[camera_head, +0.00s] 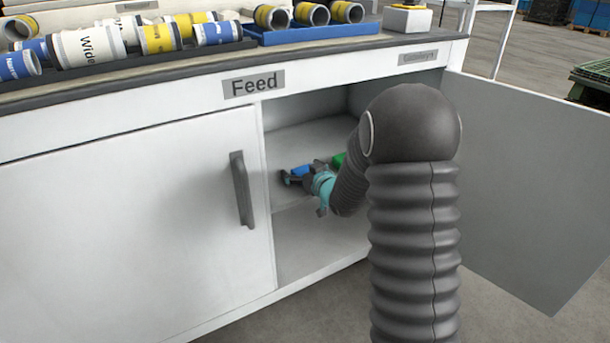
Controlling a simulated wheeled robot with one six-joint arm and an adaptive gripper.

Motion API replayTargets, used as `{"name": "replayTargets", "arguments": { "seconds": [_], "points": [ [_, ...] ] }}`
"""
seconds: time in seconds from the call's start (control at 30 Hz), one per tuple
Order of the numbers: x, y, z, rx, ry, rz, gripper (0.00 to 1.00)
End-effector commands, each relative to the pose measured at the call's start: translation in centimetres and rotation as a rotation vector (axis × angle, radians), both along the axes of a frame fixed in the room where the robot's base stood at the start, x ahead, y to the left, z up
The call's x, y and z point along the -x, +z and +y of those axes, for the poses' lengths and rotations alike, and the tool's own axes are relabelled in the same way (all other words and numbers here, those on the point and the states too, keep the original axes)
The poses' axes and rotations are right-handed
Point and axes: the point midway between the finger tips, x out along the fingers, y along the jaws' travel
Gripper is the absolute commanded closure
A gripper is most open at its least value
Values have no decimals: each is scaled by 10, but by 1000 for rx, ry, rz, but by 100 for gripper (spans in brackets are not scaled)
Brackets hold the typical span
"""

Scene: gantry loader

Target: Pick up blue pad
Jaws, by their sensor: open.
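The blue pad (301,171) lies on the shelf inside the open cabinet, in the middle of the head view. Only a small part of it shows, behind and between parts of my gripper. My gripper (296,180) reaches into the cabinet and is open around or just in front of the blue pad. I cannot tell whether the fingers touch it. A green item (338,160) lies on the same shelf to the right, partly hidden by my arm.
The cabinet's right door (540,180) stands open, and the left door (130,220) is closed. The shelf edge, door frame and countertop surround my arm. Labelled rolls lie on the countertop in a dark tray and a blue tray (320,32).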

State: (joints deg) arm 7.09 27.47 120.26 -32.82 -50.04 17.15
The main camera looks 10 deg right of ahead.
Motion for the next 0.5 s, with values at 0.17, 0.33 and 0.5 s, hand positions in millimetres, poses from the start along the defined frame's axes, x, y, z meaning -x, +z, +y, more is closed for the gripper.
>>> {"name": "replayTargets", "arguments": {
  "seconds": [0.17, 0.33, 0.5],
  "points": [
    [0, 0, 0, 0, 0, 0, 0],
    [0, 0, 0, 0, 0, 0, 32],
    [0, 0, 0, 0, 0, 0, 39]
  ]
}}
